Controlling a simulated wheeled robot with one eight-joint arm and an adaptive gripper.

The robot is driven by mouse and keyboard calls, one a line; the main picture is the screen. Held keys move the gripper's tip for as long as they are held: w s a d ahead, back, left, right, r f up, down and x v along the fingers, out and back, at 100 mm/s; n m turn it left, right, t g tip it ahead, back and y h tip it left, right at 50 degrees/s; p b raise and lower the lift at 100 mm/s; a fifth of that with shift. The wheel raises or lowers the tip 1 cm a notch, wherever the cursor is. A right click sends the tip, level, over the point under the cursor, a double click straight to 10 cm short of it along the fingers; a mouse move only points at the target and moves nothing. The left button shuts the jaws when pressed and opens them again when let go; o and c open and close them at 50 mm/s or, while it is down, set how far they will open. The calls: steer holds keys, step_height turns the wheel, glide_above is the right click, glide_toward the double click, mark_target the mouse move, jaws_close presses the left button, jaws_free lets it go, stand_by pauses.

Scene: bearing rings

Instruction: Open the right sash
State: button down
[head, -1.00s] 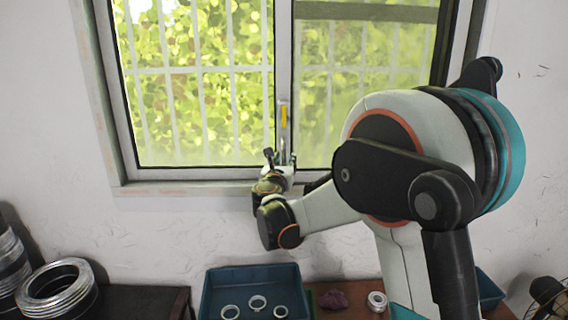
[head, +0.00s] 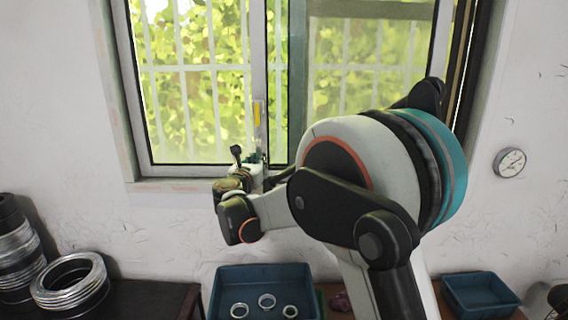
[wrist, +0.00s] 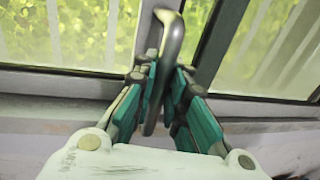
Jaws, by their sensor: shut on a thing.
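The right sash (head: 370,75) is a pale metal-framed pane. Its left upright overlaps the left pane, and its right upright stands apart from the window frame, with a dark gap (head: 467,70) between. A metal handle with a yellow part (head: 257,113) is on the left upright. In the wrist view, the curved grey handle bar (wrist: 174,35) passes between the teal fingers of my gripper (wrist: 164,82), which are shut on it. In the head view my gripper (head: 254,160) is at the handle's lower end, partly hidden by my wrist.
The left pane (head: 190,90) shows bars and foliage behind. Below are a blue tray (head: 218,300) with several rings, another blue tray (head: 480,290) and stacked bearing rings (head: 70,280). A round gauge (head: 510,162) is on the wall at right.

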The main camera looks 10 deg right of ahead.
steer(key=w+a, duration=0.2)
steer(key=a, duration=1.1)
steer(key=shift+w+a, duration=0.25)
steer(key=shift+a, duration=0.1)
steer(key=c, duration=1.6)
jaws_free()
steer(key=v, duration=1.2)
steer(key=shift+f, duration=0.1)
